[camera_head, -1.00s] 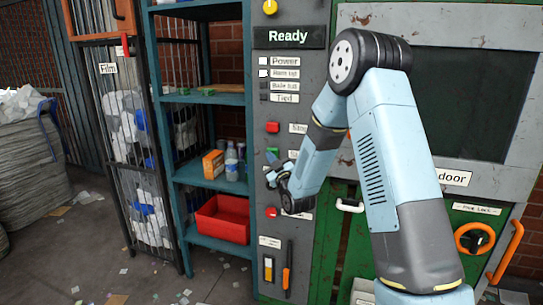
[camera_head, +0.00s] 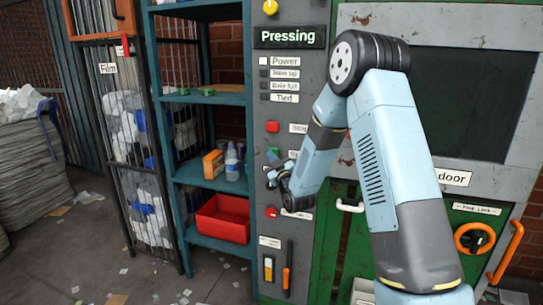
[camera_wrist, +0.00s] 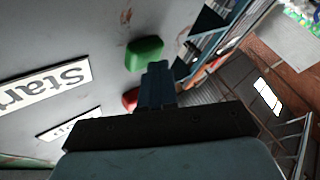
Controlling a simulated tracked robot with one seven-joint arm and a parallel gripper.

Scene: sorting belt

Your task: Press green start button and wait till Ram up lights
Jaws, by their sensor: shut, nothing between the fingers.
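The green start button (camera_head: 274,151) is on the grey control panel, beside a label partly hidden by my arm. In the wrist view the green button (camera_wrist: 145,52) shows near the "Start" label (camera_wrist: 45,83). My gripper (camera_head: 269,168) is shut and empty, just below the button in the head view. In the wrist view its fingertips (camera_wrist: 157,72) overlap the button's edge; I cannot tell whether they touch. The display (camera_head: 289,37) reads "Pressing". The Power lamp (camera_head: 263,61) is lit white. The Ram up lamp (camera_head: 263,73) is dark, as are the two lamps below it.
A red button (camera_head: 272,127) sits above the green one and another red button (camera_head: 271,212) below. A yellow knob (camera_head: 270,7) is at the top. A teal shelf (camera_head: 212,184) with a red bin (camera_head: 222,220) stands left of the panel.

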